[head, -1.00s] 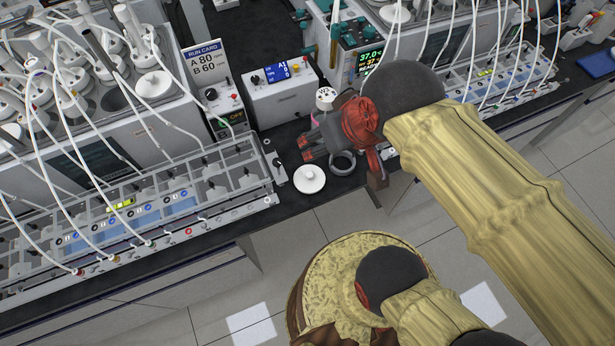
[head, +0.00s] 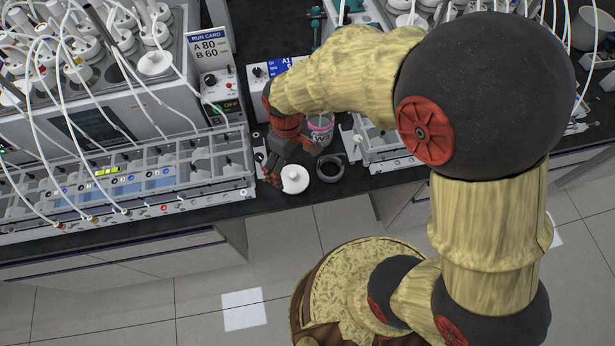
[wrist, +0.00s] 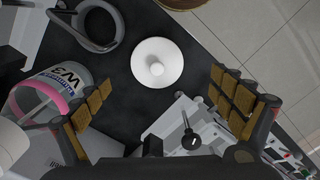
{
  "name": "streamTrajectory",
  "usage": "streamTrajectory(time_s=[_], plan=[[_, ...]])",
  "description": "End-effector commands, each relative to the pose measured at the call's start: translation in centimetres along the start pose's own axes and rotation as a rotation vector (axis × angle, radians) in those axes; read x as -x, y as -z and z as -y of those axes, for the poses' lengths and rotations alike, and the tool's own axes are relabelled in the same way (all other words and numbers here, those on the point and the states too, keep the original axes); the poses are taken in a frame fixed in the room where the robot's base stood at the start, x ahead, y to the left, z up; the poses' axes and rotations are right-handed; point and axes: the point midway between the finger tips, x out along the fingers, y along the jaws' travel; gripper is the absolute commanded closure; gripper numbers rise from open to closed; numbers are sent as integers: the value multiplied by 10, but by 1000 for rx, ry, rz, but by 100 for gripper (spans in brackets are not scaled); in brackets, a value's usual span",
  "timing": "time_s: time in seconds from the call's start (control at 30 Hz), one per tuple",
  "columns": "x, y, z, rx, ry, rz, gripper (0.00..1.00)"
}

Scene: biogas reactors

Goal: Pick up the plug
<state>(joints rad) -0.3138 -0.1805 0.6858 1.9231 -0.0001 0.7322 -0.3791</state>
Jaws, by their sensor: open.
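The plug (head: 296,180) is a white round disc with a small raised knob, lying on the dark bench near its front edge. In the wrist view the plug (wrist: 157,63) lies knob up, centred between my fingers and a little beyond their tips. My gripper (head: 292,163) is just above and behind the plug, pointing down, and partly covers its back edge in the head view. In the wrist view my gripper (wrist: 162,95) has its ridged tan finger pads wide apart with nothing between them. I cannot tell the exact height gap.
A dark ring holder (head: 331,168) lies close right of the plug. Behind it stands a cup marked W3 with a pink band (wrist: 60,88). The bench front edge is close.

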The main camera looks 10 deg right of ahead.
Motion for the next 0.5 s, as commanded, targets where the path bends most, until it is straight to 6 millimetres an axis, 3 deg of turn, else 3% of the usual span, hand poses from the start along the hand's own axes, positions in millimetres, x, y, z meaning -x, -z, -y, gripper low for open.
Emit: streamTrajectory(time_s=[0.17, 0.5], plan=[[-1, 5, -2, 58, -7, -17, 5], [-30, 4, -4, 62, -7, -16, 5]])
